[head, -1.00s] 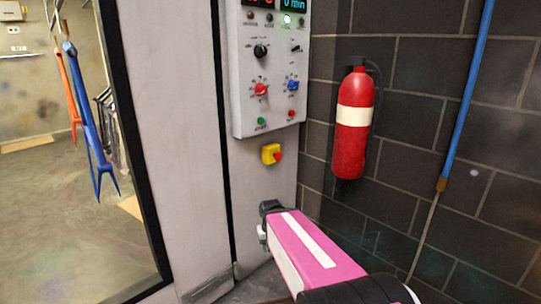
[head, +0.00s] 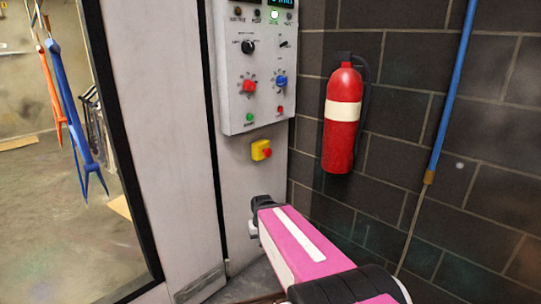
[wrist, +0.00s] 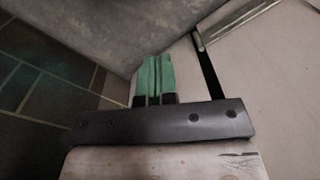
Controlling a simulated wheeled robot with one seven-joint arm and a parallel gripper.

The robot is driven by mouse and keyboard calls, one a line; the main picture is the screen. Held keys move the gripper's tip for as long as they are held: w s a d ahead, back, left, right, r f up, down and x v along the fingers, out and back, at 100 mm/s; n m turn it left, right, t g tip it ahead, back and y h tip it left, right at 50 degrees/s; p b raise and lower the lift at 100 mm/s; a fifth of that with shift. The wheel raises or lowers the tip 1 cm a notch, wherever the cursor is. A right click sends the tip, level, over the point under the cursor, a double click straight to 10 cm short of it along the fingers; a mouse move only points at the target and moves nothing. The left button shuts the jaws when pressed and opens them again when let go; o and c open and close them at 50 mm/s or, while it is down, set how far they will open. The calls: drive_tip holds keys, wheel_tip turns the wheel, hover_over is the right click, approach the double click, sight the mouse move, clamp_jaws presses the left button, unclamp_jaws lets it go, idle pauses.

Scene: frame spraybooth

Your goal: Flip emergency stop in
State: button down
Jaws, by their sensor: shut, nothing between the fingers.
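The emergency stop is a small yellow box (head: 260,150) with a red button on its right side. It is mounted on the pale wall panel below the grey control box in the head view. My gripper (wrist: 156,75) shows in the wrist view with its two green fingers side by side, shut and empty. In the head view the end of my pink arm is below the emergency stop, apart from it, and the fingers are hidden there. The emergency stop is not seen in the wrist view.
A grey control box (head: 262,100) with knobs hangs above the emergency stop. A red fire extinguisher (head: 342,120) hangs on the dark brick wall to the right. A blue pipe (head: 455,85) runs down that wall. A window with hanging bicycle frames (head: 75,120) is at left.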

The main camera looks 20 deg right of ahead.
sight(269, 153)
drive_tip(key=w+d+r+m+t+y, duration=0.2)
drive_tip(key=w+r+m+t+y, duration=0.15)
drive_tip(key=w, duration=0.35)
drive_tip(key=w+d+r+m+t+y, duration=0.25)
drive_tip(key=w+r+y, duration=0.2)
drive_tip(key=w, duration=0.25)
drive_tip(key=w+d+r+m+t, duration=0.3)
drive_tip(key=d+r, duration=0.3)
drive_tip(key=d, duration=0.2)
drive_tip(key=w+d+r+m+t, duration=0.2)
drive_tip(key=w+d+r+t, duration=0.2)
drive_tip(key=d, duration=0.5)
wheel_tip(269, 153, up, 3)
drive_tip(key=shift+w+r+m+t+y, duration=0.1)
drive_tip(key=shift+w+m+t+y, duration=0.25)
drive_tip(key=shift+t, duration=0.85)
drive_tip(key=shift+w, duration=0.15)
drive_tip(key=x, duration=1.4)
